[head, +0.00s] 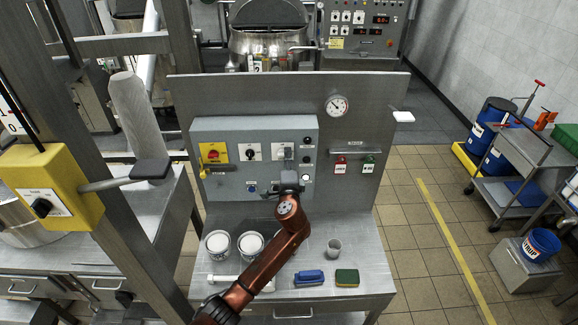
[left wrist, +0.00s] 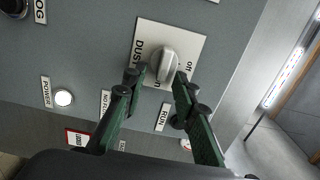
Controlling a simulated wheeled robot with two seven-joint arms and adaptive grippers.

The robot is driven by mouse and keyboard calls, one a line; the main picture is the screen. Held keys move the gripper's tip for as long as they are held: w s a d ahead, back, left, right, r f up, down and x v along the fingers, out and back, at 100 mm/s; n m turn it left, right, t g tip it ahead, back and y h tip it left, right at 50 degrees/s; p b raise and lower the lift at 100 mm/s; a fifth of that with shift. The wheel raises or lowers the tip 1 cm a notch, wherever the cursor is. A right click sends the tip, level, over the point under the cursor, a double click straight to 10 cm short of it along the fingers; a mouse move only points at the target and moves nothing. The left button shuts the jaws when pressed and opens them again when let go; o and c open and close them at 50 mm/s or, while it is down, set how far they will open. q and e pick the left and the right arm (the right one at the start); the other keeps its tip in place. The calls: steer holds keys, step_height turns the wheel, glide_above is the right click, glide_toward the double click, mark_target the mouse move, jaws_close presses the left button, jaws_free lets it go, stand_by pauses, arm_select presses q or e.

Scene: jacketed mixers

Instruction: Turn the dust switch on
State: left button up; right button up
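The dust switch (left wrist: 163,67) is a grey rotary knob on a white plate marked DUST, with an "off" label at its right side in the left wrist view. Its other position label is partly covered by a finger. In the head view the switch plate (head: 279,152) is the rightmost on the grey control box, just above my gripper. My left gripper (left wrist: 160,78) is open, with its green fingertips on either side of the knob; I cannot tell whether they touch it. It also shows in the head view (head: 289,180) before the box. My right gripper is not in view.
The control box (head: 232,136) also carries a yellow-plated red switch (head: 214,153) and another white-plated switch (head: 250,152).

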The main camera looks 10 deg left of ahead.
arm_select(q)
steer(key=v, duration=1.1)
steer(key=shift+s, duration=0.25)
steer(key=shift+d, duration=0.1)
